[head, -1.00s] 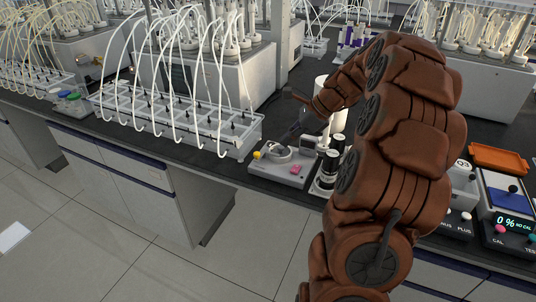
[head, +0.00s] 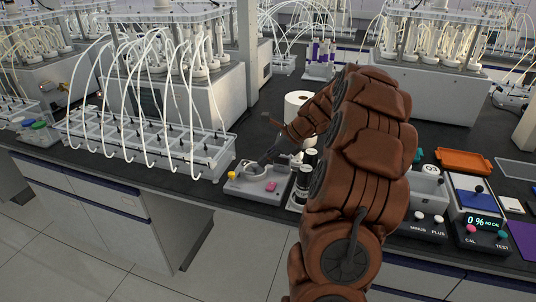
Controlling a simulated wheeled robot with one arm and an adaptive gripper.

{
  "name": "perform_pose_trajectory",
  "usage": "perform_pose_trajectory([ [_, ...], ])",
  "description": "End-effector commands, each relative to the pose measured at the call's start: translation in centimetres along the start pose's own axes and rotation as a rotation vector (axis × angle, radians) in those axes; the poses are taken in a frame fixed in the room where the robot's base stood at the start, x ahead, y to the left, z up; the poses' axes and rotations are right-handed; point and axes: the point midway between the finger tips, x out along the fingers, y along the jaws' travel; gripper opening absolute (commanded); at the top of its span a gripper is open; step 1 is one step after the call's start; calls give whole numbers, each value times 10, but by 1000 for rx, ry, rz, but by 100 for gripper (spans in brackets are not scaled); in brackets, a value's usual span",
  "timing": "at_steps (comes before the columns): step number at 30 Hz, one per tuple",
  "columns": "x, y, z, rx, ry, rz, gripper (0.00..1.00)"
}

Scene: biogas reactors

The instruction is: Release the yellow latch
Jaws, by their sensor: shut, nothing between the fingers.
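A small yellow piece (head: 231,175), likely the yellow latch, sits at the left end of a low grey device (head: 245,190) on the dark bench in the head view. The device also has a round pale part (head: 252,170) on top and a pink button (head: 271,186) at the front right. My brown arm covers the bench to the right.
Dark bottles (head: 305,178) and a white roll (head: 297,105) stand close right of the device. A grey rack with curved white tubes (head: 150,145) is at left.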

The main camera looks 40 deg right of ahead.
Motion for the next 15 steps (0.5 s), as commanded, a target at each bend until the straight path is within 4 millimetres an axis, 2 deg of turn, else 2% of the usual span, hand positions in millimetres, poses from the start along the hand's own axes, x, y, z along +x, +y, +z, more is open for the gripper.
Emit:
perform_pose_trajectory([
  [10,62,2,0,2,2,6,0],
  [15,78,2,17,-1,1,4,0],
])
